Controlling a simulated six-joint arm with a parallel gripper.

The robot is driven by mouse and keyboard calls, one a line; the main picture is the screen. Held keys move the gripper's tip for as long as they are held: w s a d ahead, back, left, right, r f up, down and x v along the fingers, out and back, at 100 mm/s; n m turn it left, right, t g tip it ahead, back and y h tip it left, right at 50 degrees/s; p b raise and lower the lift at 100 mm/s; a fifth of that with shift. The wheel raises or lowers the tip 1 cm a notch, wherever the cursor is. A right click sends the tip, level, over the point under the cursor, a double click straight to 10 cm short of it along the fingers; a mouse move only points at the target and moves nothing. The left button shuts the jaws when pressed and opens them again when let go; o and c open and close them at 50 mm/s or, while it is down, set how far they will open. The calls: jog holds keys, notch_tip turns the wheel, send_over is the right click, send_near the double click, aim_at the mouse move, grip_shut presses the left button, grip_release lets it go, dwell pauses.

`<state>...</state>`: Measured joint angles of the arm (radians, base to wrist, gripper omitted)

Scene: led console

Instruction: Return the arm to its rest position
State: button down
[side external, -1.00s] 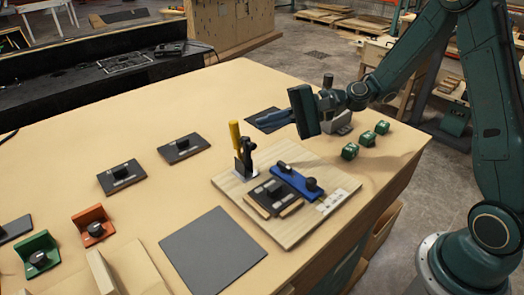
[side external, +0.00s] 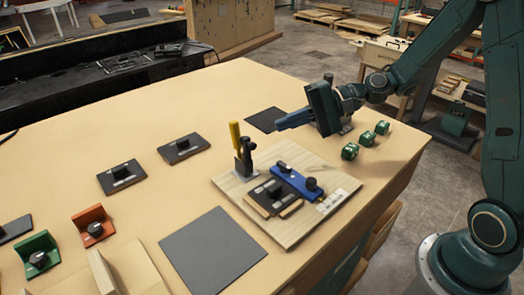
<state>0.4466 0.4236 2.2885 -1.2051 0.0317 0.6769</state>
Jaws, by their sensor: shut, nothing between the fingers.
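My gripper (side external: 281,124) is at the end of my dark green arm, over the back right part of the table. Its blue-grey fingers point left and are shut with nothing between them. It is apart from the wooden board (side external: 240,200), which lies in front of it. On the board are a yellow-handled clamp (side external: 236,140), a blue bar with black knobs (side external: 297,184) and a dark block (side external: 270,195).
Several small green blocks (side external: 366,139) sit near the right edge. A dark pad (side external: 263,120) lies behind the gripper, and a grey mat (side external: 213,250) lies in front. Dark plates with knobs (side external: 183,148), an orange bracket (side external: 94,226) and a green bracket (side external: 38,254) stand at left.

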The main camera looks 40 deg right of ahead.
jog(key=s+d+r+n+h, duration=0.2)
jog(key=s+n+h, duration=0.1)
jog(key=s, duration=0.5)
jog(key=s+d+r+n+g+h, duration=0.1)
jog(key=s+d+r+n+h, duration=0.1)
jog(key=s+h, duration=0.3)
jog(key=s+d+r+n+g+h, duration=0.1)
jog(key=s+d+r+n+h, duration=0.1)
jog(key=s, duration=0.8)
jog(key=shift+s+d+r+n+h, duration=0.3)
jog(key=shift+d+n+h, duration=0.35)
jog(key=shift+n+h, duration=0.35)
